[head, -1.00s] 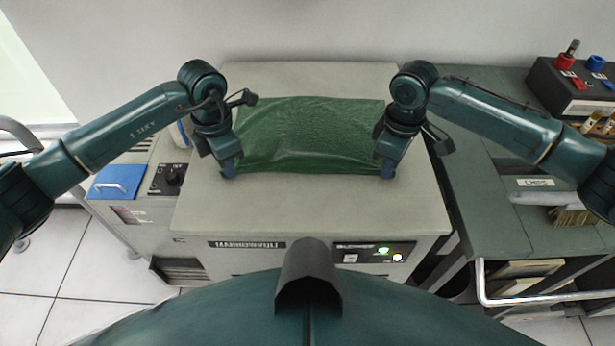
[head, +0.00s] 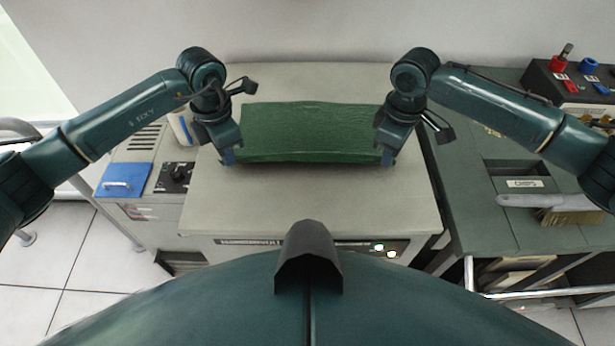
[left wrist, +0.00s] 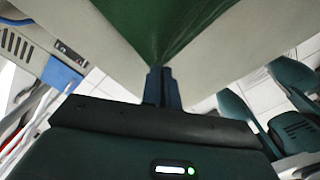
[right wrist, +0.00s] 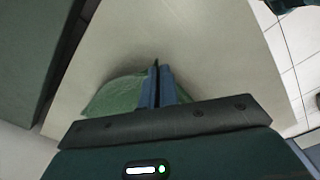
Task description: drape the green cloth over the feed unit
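The green cloth (head: 312,130) is stretched between my two grippers over the pale top of the unit (head: 310,205), which I take to be the feed unit. Its front edge sags slightly between the corners. I cannot tell whether the cloth touches the top. My left gripper (head: 229,156) is shut on the cloth's front left corner; the left wrist view shows its closed fingers (left wrist: 162,85) with cloth (left wrist: 165,25) running from them. My right gripper (head: 387,156) is shut at the front right corner; the right wrist view shows its fingers (right wrist: 160,85) together beside the cloth (right wrist: 115,95).
A dark green desk (head: 465,170) with a brush (head: 555,203) and a black box (head: 565,90) stands at the right. A lower grey unit with a blue panel (head: 124,180) and a black knob (head: 174,176) stands at the left. The front of the pale top is bare.

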